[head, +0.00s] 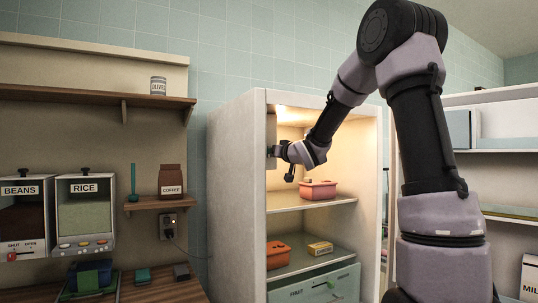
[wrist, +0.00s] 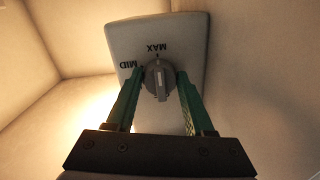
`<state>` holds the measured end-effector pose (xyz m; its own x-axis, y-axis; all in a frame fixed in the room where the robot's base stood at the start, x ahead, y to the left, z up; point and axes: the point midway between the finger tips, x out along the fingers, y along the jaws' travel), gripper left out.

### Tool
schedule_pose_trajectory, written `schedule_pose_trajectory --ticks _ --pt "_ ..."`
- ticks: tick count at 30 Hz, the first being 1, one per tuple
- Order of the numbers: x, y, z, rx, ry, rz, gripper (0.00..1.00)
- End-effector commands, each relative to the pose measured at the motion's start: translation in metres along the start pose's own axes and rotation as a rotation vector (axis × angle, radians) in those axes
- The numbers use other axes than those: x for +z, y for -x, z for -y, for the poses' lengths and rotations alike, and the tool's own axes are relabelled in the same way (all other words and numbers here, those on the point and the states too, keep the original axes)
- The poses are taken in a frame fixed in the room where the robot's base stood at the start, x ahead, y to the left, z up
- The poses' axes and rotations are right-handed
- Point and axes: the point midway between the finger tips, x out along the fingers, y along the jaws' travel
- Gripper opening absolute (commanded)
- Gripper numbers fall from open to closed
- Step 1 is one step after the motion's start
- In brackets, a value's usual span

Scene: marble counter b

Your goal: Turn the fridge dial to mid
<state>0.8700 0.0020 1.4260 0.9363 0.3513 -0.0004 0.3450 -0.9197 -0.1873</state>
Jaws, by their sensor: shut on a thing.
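The fridge (head: 236,190) stands open in the head view. The grey round fridge dial (wrist: 158,78) sits on a pale box (wrist: 190,28) inside the fridge, with MID and MAX lettered upside down around it. Its raised grip runs roughly up and down in the wrist view, with one end towards MAX; I cannot tell which end is the pointer. My gripper (wrist: 159,76) is shut on the dial, a green finger on each side. In the head view, my gripper (head: 276,151) is at the fridge's left inner wall, and the dial is too small to make out.
A pink container (head: 318,190) stands on the upper fridge shelf below my wrist. An orange container (head: 278,254) and a yellow box (head: 320,248) are on the lower shelf, above the fruit drawer (head: 325,284). The open door's shelves (head: 510,145) are to the right.

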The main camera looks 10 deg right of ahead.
Motion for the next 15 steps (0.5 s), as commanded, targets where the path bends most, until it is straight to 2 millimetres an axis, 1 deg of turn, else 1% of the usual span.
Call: schedule_pose_trajectory --ticks 8,15 --pt "-0.0002 0.0002 -0.0004 0.001 0.099 0.004 0.00" --pt "-0.0003 0.0002 -0.0004 0.002 0.291 0.014 0.00"
